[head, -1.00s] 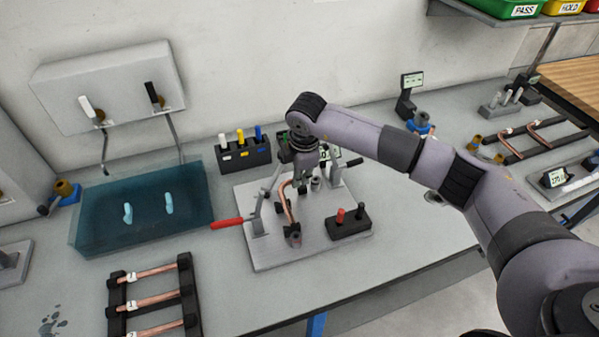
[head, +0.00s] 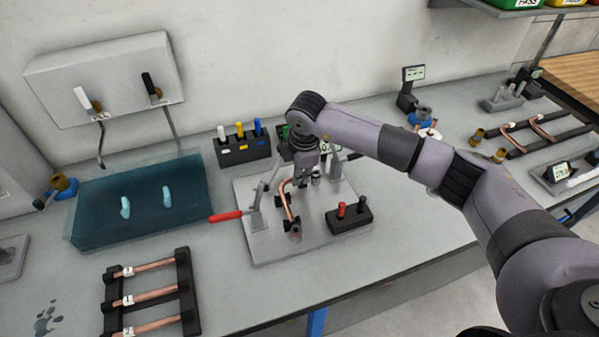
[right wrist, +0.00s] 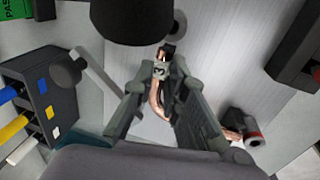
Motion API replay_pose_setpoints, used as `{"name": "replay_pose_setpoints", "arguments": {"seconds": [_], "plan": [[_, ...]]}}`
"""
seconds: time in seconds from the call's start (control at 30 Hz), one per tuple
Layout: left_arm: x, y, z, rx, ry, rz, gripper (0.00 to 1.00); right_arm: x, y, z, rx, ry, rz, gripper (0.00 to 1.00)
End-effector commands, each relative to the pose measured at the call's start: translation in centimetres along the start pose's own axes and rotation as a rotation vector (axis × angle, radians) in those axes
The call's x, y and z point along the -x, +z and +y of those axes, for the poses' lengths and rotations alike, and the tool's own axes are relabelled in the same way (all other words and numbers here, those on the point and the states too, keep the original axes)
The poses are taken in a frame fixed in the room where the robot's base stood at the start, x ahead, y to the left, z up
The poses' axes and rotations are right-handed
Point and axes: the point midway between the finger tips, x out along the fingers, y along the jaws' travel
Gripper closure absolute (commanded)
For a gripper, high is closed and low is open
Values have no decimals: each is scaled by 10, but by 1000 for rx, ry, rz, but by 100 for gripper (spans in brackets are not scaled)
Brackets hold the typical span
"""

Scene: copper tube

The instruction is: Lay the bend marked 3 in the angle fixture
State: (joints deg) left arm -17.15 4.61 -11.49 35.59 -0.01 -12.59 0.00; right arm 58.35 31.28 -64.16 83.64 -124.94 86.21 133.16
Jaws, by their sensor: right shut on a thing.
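My right gripper (head: 301,180) is over the grey base plate of the angle fixture (head: 267,247). It is shut on a copper bend (head: 287,203). In the right wrist view the bend (right wrist: 155,100) sits between the fingers, with a white tag reading 3 near its dark far end. In the head view its near end is by a small dark block on the plate. I cannot tell whether the bend rests on the fixture or hangs just above it. My left gripper is out of view.
A blue-green tank (head: 140,213) and a rack of straight tubes (head: 190,285) are at left. A pen holder (head: 241,150) stands behind.

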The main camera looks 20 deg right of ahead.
Motion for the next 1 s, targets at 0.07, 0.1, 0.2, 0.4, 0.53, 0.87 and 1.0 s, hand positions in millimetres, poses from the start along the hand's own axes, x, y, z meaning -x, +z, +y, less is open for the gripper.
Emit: {"name": "replay_pose_setpoints", "arguments": {"seconds": [0.07,0.1,0.2,0.4,0.53,0.87,1.0], "plan": [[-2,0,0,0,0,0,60,-2,0,0,0,0,0,100],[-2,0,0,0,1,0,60,-2,0,0,0,0,0,100],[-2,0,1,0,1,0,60,-1,0,0,0,0,0,82],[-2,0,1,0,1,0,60,-1,0,0,0,0,0,69],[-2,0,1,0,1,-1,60,-1,0,0,0,0,0,64],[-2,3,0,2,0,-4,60,5,0,0,0,1,0,64],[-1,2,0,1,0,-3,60,26,0,1,1,4,0,64]]}}
